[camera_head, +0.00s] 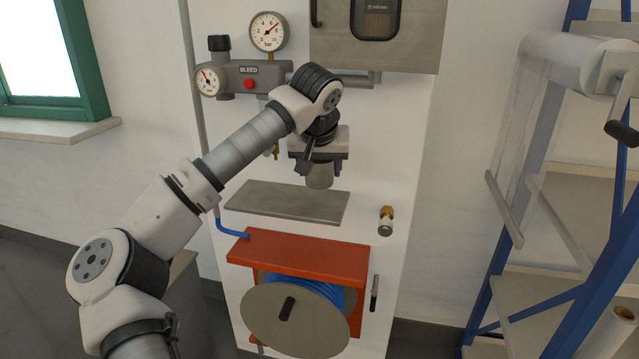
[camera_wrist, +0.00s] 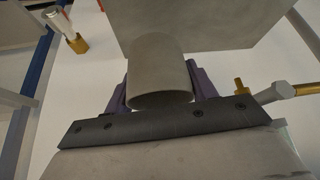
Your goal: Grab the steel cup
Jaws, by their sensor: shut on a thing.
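The steel cup (camera_wrist: 159,66) is a plain grey cylinder between the purple fingers of my gripper (camera_wrist: 160,92) in the wrist view. My gripper is shut on it, with one finger on each side. In the head view the cup (camera_head: 319,177) shows below my gripper (camera_head: 322,165), in front of the white panel. The cup appears above the grey shelf plate (camera_head: 290,203), near its right end. I cannot tell from these views whether it touches the plate. Part of the cup is hidden by my gripper.
A gauge manifold marked BLEED (camera_head: 248,75) and a grey cabinet (camera_head: 420,45) are above and behind my arm. A brass fitting (camera_head: 386,220) is on the panel to the right. Below is a red hose reel bracket (camera_head: 300,255). A blue rack (camera_head: 600,270) stands at the right.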

